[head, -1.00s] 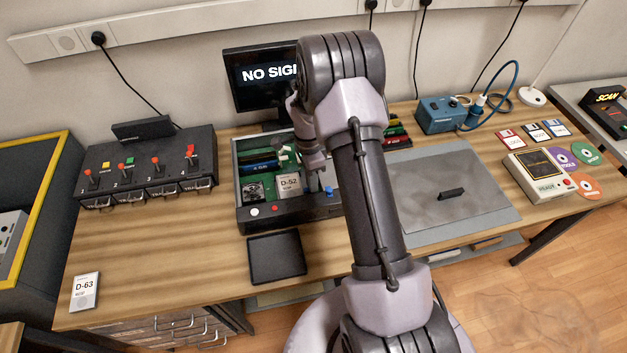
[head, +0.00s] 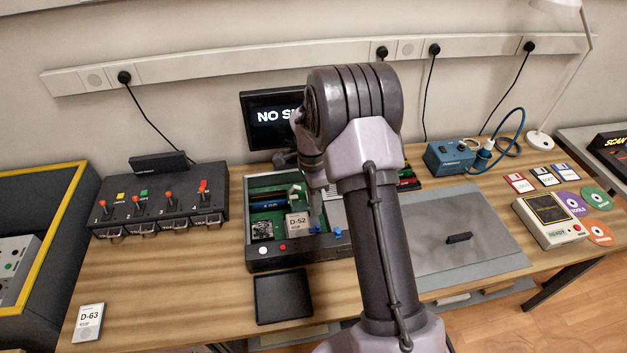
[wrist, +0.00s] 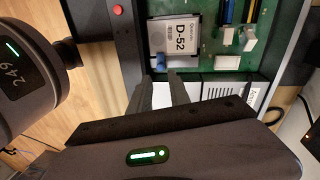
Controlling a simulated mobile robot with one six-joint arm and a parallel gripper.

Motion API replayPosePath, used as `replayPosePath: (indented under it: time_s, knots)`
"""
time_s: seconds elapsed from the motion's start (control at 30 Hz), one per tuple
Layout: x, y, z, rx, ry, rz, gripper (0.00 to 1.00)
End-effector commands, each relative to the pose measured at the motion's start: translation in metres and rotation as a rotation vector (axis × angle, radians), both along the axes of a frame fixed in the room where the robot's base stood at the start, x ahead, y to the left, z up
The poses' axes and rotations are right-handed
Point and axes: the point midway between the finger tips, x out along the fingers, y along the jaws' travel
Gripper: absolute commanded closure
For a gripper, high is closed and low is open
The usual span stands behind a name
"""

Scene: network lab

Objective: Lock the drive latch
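The drive labelled D-52 (head: 297,222) sits in the open computer case (head: 262,264); it also shows in the wrist view (wrist: 178,40). A small blue latch (wrist: 160,61) is at the drive's near edge in the wrist view. Blue parts (head: 338,232) also show right of the drive in the head view. My gripper (wrist: 160,78) is open, its two dark fingers apart and pointing at the blue latch, with nothing seen between them. In the head view my gripper (head: 316,212) reaches down into the case, partly hidden by my arm. Contact with the latch cannot be told.
A black tray (head: 283,297) lies in front of the case. A switch box (head: 160,208) stands left, a grey mat (head: 480,255) right. Another drive, D-63 (head: 88,322), lies at the front left. A monitor (head: 262,120) stands behind. Bare desk lies between switch box and case.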

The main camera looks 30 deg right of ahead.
Motion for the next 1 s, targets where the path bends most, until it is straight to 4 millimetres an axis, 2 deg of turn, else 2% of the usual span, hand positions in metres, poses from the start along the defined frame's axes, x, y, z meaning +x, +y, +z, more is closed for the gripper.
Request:
replayPosePath:
  time_s: [0.03,0.1,0.2,0.3,0.47,0.87,0.93,1.0]
  knots:
    - [0.003,0.0,0.022,-0.001,-0.003,0.0,0.77]
    - [0.006,0.0,0.044,0.0,-0.003,0.0,0.77]
    - [0.009,-0.001,0.069,0.0,-0.002,0.001,0.77]
    - [0.012,-0.001,0.085,0.0,-0.001,0.001,0.77]
    - [0.013,-0.001,0.095,0.0,0.0,0.001,0.77]
    - [0.013,-0.001,0.095,0.0,-0.001,0.002,0.77]
    - [0.011,0.004,0.103,0.004,-0.019,0.032,0.77]
    - [0.002,0.018,0.128,0.014,-0.069,0.118,0.77]
